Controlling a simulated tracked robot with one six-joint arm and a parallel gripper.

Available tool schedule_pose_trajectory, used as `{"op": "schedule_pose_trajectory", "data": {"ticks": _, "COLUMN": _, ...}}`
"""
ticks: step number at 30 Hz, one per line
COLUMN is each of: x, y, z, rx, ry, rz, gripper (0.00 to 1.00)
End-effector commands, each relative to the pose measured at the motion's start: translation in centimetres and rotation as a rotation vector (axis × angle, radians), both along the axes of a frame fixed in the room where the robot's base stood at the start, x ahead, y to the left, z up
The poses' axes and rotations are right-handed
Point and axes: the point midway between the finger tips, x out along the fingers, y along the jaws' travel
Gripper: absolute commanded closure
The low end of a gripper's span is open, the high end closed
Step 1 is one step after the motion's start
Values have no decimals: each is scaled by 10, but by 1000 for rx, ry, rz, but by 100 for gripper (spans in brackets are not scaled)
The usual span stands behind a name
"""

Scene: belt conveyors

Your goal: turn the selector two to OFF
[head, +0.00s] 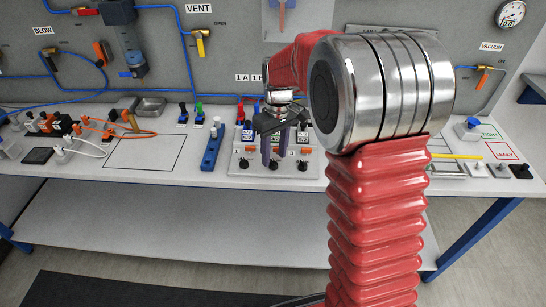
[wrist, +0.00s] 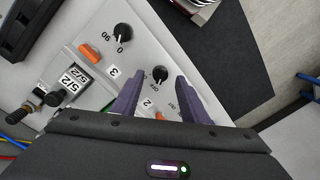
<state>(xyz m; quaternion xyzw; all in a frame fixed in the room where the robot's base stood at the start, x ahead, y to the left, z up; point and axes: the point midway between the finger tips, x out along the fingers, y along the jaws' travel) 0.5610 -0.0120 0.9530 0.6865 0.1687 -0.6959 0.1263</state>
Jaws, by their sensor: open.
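Selector two is a black knob (wrist: 160,74) on the pale panel, beside the number 2 and small position lettering that I cannot read surely. Its pointer direction is too small to tell. In the head view it is the middle knob (head: 273,166) of the front row. My gripper (head: 275,160) points down over the panel with two purple fingers. In the wrist view my gripper (wrist: 159,80) is open, one fingertip on each side of the knob. I cannot tell whether the fingers touch it; nothing is held.
Another knob (wrist: 123,32), marked 0 and 90, sits by the number 3 and an orange piece (wrist: 89,52). A blue block (head: 212,147) stands left of the panel. An outlined bench area (head: 145,151) is mostly clear.

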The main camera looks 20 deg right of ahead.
Motion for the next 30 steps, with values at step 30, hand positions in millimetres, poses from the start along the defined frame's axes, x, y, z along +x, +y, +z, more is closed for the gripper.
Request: {"op": "schedule_pose_trajectory", "data": {"ticks": 30, "x": 6, "y": -7, "z": 115, "rx": 0, "ry": -2, "rz": -1, "gripper": 59}}
